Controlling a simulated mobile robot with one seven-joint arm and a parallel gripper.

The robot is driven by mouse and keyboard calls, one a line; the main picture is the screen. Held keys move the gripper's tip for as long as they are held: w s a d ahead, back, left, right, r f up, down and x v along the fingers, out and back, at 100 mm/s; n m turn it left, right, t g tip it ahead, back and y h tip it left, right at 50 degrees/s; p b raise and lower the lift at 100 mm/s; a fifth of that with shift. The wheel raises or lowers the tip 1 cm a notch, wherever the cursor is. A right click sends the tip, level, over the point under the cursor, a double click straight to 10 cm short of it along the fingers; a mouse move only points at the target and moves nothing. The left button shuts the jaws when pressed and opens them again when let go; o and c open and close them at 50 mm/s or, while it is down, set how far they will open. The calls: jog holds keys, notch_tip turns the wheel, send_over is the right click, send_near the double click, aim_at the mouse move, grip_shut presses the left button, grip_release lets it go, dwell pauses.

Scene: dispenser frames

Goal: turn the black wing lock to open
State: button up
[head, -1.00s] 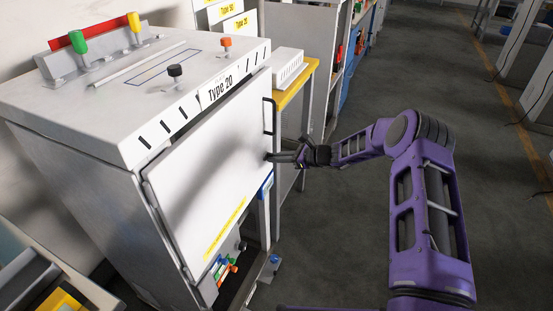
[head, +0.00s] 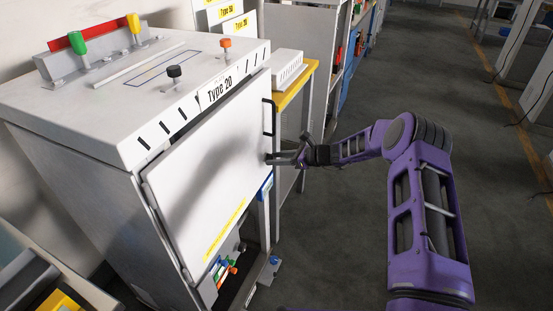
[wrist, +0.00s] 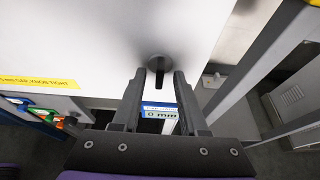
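The black wing lock (wrist: 159,64) sits on the white door near its lower edge in the wrist view. It has a dark round base, and its wing points down in the picture, toward my gripper. My gripper (wrist: 160,76) is open, with one finger on each side of the wing. A gap shows between the wing and each finger, so neither appears to touch it. In the head view my gripper (head: 272,158) is at the right edge of the white door (head: 208,165), and the lock is largely hidden by the fingers.
The door belongs to a grey cabinet marked Type 20 (head: 219,88). A black handle (head: 269,116) is on the door's right edge above my gripper. A yellow-edged table (head: 298,88) stands behind. Open grey floor (head: 345,235) lies to the right.

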jog(key=shift+d, duration=0.1)
jog(key=v, duration=1.7)
jog(key=shift+r+p, duration=0.15)
jog(key=shift+p, duration=0.2)
jog(key=shift+s, duration=0.1)
